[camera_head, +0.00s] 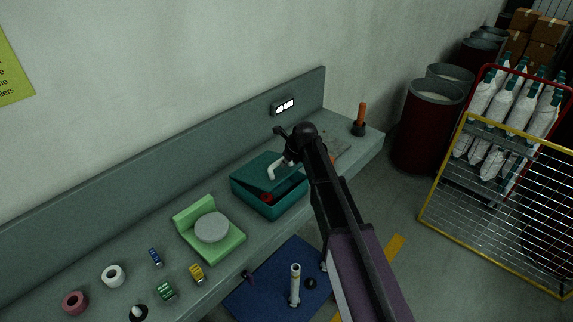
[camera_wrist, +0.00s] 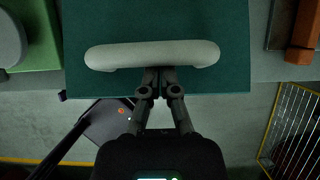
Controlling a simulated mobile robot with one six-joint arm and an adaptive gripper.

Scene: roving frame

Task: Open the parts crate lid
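The teal parts crate (camera_head: 283,207) stands on the grey bench in the head view. Its lid (camera_head: 256,172) is tilted partly open, with the front raised and a red item (camera_head: 267,197) showing in the dark gap. A pale bar handle (camera_head: 272,173) is on the lid. In the wrist view the lid (camera_wrist: 160,22) fills the top, with the handle (camera_wrist: 152,54) lying across it. My gripper (camera_wrist: 161,72) has its fingertips together at the handle's lower edge, partly hidden by it. They look shut against the handle, not clamped around it.
A green fixture with a grey disc (camera_head: 212,227) stands left of the crate. Several small parts and rolls (camera_head: 113,275) lie further left. An orange-handled item (camera_head: 360,119) stands at the bench's right end. A wire cage cart (camera_head: 500,210) is on the floor at right.

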